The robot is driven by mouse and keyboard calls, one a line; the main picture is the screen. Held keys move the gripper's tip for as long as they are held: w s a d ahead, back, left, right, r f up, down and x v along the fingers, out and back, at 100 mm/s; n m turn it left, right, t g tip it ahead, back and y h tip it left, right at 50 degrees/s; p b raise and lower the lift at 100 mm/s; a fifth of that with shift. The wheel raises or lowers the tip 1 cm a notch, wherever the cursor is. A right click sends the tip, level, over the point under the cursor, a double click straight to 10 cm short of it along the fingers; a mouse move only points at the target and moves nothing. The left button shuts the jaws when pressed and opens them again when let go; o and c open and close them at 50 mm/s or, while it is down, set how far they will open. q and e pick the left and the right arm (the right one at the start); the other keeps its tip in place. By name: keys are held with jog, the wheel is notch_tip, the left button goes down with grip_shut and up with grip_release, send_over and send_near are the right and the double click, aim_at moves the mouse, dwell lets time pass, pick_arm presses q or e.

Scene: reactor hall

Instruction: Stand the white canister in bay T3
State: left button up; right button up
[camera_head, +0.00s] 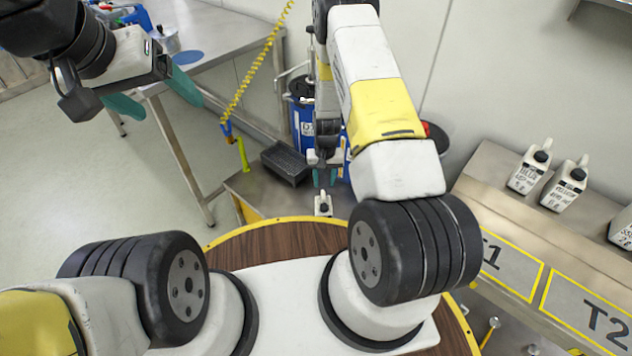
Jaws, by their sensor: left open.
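A small white canister (323,206) with a dark cap stands upright on a grey metal surface beyond the round wooden top, in the middle of the view. My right gripper (324,178) points down just above it. Its teal fingers look apart, with nothing clearly between them; contact with the canister cannot be told. My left gripper (153,97) is open and empty, raised at the upper left, its teal fingers spread. Bay T2 (592,312) and a partly hidden bay, apparently T1 (512,264), are outlined in yellow on the right bench. Bay T3 is not in view.
White labelled canisters (565,185) stand on the right bench's raised shelf (490,165). A black crate (285,163) and blue drums (303,122) stand behind my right gripper. A yellow coiled cord (258,75) hangs nearby. A steel table (225,38) is at the upper left.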

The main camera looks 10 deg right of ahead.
aim_at(324, 197)
jog(key=f, duration=0.9)
jog(key=shift+s+f, duration=0.2)
jog(key=shift+s, duration=0.1)
jog(key=shift+c, duration=0.5)
grip_shut()
jog(key=shift+r, duration=0.1)
dwell(0.5)
